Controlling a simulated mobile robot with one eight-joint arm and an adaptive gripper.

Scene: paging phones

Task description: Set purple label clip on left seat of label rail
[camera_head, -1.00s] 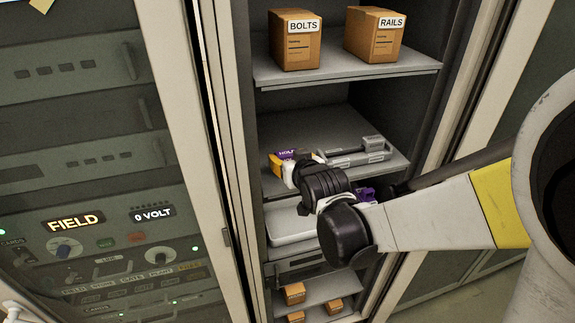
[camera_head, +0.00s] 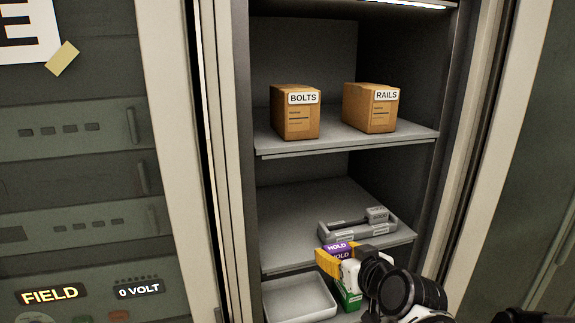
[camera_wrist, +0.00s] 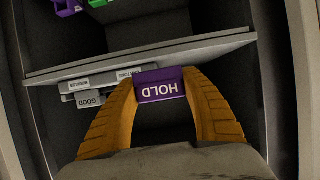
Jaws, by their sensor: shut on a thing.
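The purple label clip (camera_head: 338,248), marked HOLD, is gripped in my gripper (camera_head: 333,258). In the wrist view the clip (camera_wrist: 161,88) shows upside down between the two orange fingers of my gripper (camera_wrist: 162,92), which are shut on its sides. The grey label rail (camera_head: 357,226) lies on the middle shelf, behind and to the right of the clip, apart from it. The rail's seats are too small to make out in the head view.
The middle shelf (camera_head: 290,225) is bare left of the rail. The upper shelf holds a BOLTS box (camera_head: 296,118) and a RAILS box (camera_head: 370,112). A pale tray (camera_head: 298,300) and a green piece (camera_head: 347,297) are below. Cabinet posts stand on both sides.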

